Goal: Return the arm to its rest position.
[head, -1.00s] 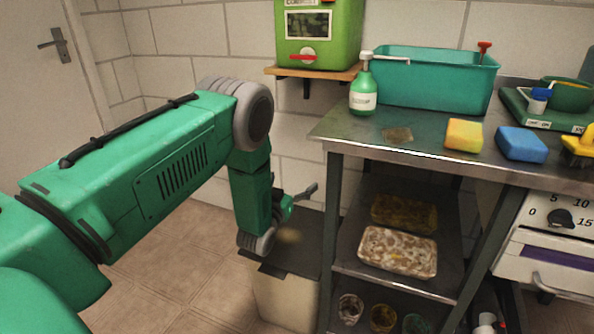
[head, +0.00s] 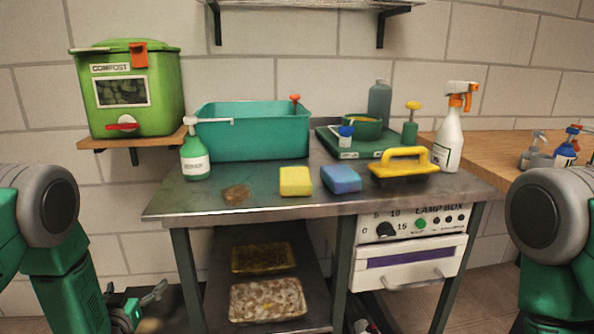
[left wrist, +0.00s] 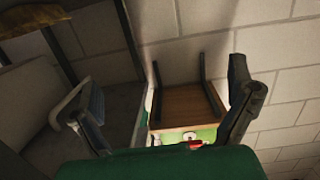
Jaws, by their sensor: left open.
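My left arm comes in at the left edge of the head view, bent down at the elbow. My left gripper (head: 138,302) is low at the bottom left, left of the steel bench (head: 240,204) and below the wall shelf. In the left wrist view its two fingers (left wrist: 165,110) stand wide apart with nothing between them. Through them show the wall shelf's underside (left wrist: 187,106) and part of the green compost bin (left wrist: 203,134). My right arm's elbow shows at the right edge of the head view; its gripper is out of view.
On the bench are a teal tub (head: 255,140), a soap bottle (head: 194,158), yellow (head: 295,181) and blue (head: 341,179) sponges, a yellow-handled tool (head: 403,163) and a spray bottle (head: 450,135). The lamp box (head: 410,245) sits below. The compost bin (head: 128,100) stands on the wall shelf (head: 105,143).

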